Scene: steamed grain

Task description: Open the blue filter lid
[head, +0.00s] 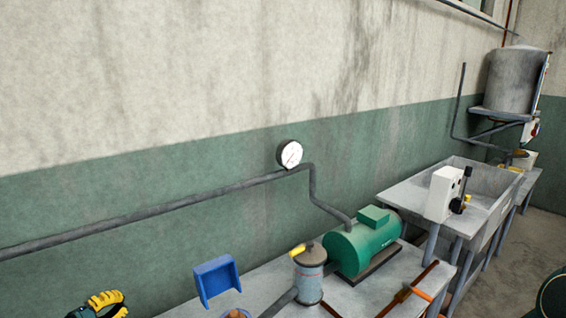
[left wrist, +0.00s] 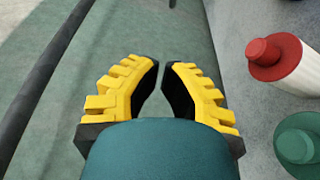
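The blue filter lid (head: 217,281) is in the head view at the bottom, left of centre. It stands steeply upright, like a raised flap, behind a small blue and orange part (head: 237,314) that the frame's lower edge cuts off. My left gripper (head: 108,302) is at the bottom left, left of the lid and apart from it. In the left wrist view its yellow fingers (left wrist: 166,65) have a narrow gap between their tips and nothing between them. The lid does not show in that view. My right gripper is not seen.
A grey canister with a yellow handle (head: 309,274) and a green motor (head: 367,243) stand on the bench right of the lid. A pipe (head: 160,212) with a gauge runs along the wall. A red-capped white bottle (left wrist: 295,68) and a green object (left wrist: 297,146) show in the wrist view.

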